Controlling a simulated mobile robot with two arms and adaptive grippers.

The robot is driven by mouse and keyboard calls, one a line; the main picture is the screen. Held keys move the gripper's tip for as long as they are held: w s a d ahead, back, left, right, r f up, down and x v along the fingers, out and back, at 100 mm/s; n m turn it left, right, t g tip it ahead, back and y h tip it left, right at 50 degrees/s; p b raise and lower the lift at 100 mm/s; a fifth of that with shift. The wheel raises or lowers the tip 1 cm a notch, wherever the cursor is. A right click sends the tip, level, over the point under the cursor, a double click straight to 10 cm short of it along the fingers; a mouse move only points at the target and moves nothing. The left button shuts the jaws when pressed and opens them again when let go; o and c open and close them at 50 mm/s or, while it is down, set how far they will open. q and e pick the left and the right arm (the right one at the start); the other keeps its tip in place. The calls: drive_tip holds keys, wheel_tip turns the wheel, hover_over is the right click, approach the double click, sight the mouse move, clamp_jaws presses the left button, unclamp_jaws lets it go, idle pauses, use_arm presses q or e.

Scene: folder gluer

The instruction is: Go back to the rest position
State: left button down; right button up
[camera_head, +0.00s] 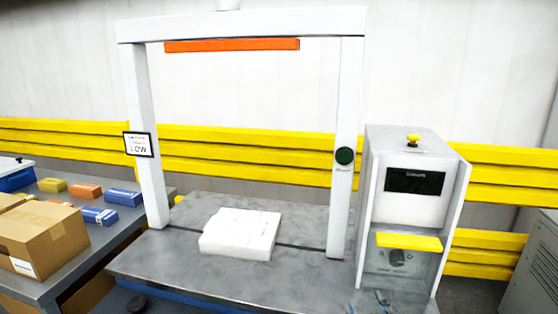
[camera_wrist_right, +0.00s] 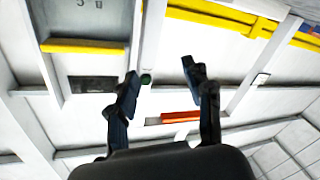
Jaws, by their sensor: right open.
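My right gripper (camera_head: 367,302) shows only as fingertips at the bottom edge of the head view, in front of the grey machine unit. In the right wrist view my right gripper (camera_wrist_right: 160,78) is open, with its two dark fingers wide apart and nothing between them. That view is turned over and shows the machine's frame with its orange bar (camera_wrist_right: 181,116) and green button (camera_wrist_right: 146,79) beyond the fingers. My left gripper is in neither view.
A white frame (camera_head: 347,205) stands over a grey table (camera_head: 200,263) bearing a white flat box (camera_head: 240,232). A grey unit (camera_head: 409,220) with a yellow bar stands right. A left-hand table (camera_head: 60,280) holds cardboard and small coloured boxes. Yellow rails (camera_head: 245,151) line the wall.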

drive_tip(key=s+d+f+m+g+h, duration=0.2)
drive_tip(key=s+d+f+m+g, duration=0.2)
drive_tip(key=s+f+g, duration=0.65)
drive_tip(key=s+a+f+g+y, duration=0.1)
drive_tip(key=s+f+g, duration=0.1)
drive_tip(key=s+f, duration=0.45)
drive_tip(key=s+f+g+y, duration=0.1)
drive_tip(key=s+f+g, duration=0.15)
drive_tip(key=s, duration=0.65)
wheel_tip(320, 180, down, 28)
drive_tip(key=s, duration=0.2)
drive_tip(key=s+d+f+g, duration=0.2)
drive_tip(key=s+d+f, duration=0.1)
drive_tip(key=s+f, duration=1.2)
drive_tip(key=shift+s+h, duration=0.3)
drive_tip(key=shift+s, duration=0.2)
